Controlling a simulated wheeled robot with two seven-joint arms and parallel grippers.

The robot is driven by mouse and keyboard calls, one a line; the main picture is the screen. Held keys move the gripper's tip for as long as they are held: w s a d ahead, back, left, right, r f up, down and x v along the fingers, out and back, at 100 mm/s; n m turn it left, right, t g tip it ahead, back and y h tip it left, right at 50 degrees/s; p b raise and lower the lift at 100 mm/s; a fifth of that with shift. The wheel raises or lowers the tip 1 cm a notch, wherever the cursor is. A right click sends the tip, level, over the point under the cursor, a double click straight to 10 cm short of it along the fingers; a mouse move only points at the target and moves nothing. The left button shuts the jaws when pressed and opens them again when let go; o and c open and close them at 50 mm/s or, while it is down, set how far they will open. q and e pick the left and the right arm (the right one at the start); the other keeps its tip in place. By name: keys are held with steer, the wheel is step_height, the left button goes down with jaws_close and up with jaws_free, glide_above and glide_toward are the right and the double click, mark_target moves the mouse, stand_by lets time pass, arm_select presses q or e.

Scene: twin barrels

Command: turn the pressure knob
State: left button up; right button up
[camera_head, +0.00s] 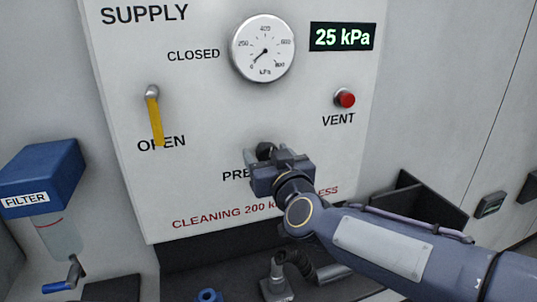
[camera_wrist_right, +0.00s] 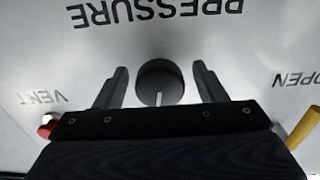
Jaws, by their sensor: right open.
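The pressure knob (camera_wrist_right: 158,84) is a round dark knob with a pale pointer line, on the white panel (camera_head: 200,90). In the head view it shows only in part as a dark shape (camera_head: 265,151) behind my right gripper (camera_head: 265,165). In the right wrist view my right gripper (camera_wrist_right: 160,88) is open, with one finger on each side of the knob and a visible gap to each. The round gauge (camera_head: 263,48) has its needle near the low end. The green display (camera_head: 342,37) reads 25 kPa. My left gripper is not in view.
A yellow supply lever (camera_head: 155,120) hangs down toward OPEN. A red vent button (camera_head: 345,98) sits right of the knob. A blue filter unit (camera_head: 42,175) is at the left. A dark open bin (camera_head: 425,198) and a hose fitting (camera_head: 277,282) lie below the panel.

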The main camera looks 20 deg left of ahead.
steer(key=shift+c, duration=0.4)
steer(key=c, duration=0.9)
steer(key=shift+m, duration=0.4)
steer(key=m+b, duration=0.1)
steer(key=m, duration=0.3)
steer(key=shift+f, duration=0.1)
steer(key=shift+a+m+b, duration=0.1)
steer(key=shift+m+b, duration=0.4)
steer(key=shift+m, duration=1.9)
steer(key=o, duration=1)
